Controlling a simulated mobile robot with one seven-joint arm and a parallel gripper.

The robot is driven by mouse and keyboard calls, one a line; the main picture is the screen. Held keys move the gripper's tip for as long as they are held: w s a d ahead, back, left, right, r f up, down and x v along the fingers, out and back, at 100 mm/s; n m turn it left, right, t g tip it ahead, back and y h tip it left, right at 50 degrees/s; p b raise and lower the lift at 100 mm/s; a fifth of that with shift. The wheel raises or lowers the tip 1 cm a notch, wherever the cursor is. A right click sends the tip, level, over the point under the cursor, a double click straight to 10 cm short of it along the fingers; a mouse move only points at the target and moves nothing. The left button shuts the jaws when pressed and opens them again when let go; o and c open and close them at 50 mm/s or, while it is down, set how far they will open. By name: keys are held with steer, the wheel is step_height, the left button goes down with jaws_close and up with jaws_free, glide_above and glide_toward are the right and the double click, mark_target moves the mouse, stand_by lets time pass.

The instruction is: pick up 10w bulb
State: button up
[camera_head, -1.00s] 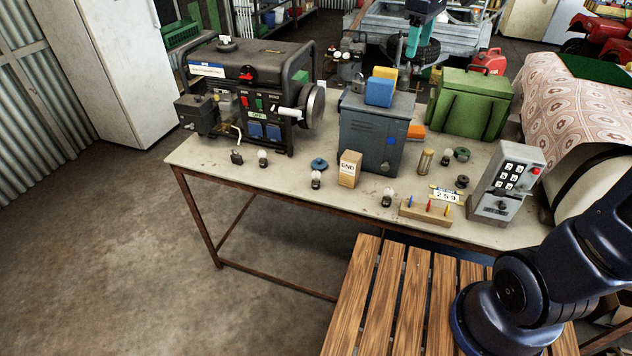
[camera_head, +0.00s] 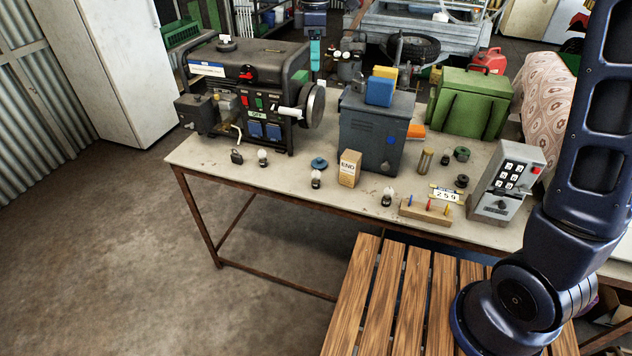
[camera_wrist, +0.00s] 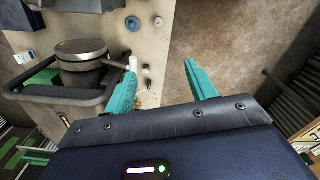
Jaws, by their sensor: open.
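I cannot read any wattage, so I cannot tell which is the 10w bulb. My gripper (camera_head: 314,55) shows at the top, around the generator's right end. In the wrist view my gripper (camera_wrist: 160,68) has its teal fingers apart, with nothing held between them. A bulb's round white top (camera_wrist: 158,22) shows there ahead of the fingers.
The generator (camera_head: 250,90) with its frame and pulley stands on the bench (camera_head: 215,170), close by the left finger in the wrist view.

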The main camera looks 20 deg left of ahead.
glide_above(316, 179)
steer(key=w, duration=0.1)
steer(key=f, duration=3.2)
steer(key=shift+w+a, duration=0.1)
steer(key=shift+a, duration=0.1)
steer(key=f, duration=1)
steer(key=shift+w+a, duration=0.15)
steer(key=shift+w, duration=0.05)
steer(key=shift+c, duration=0.3)
steer(key=c, duration=1)
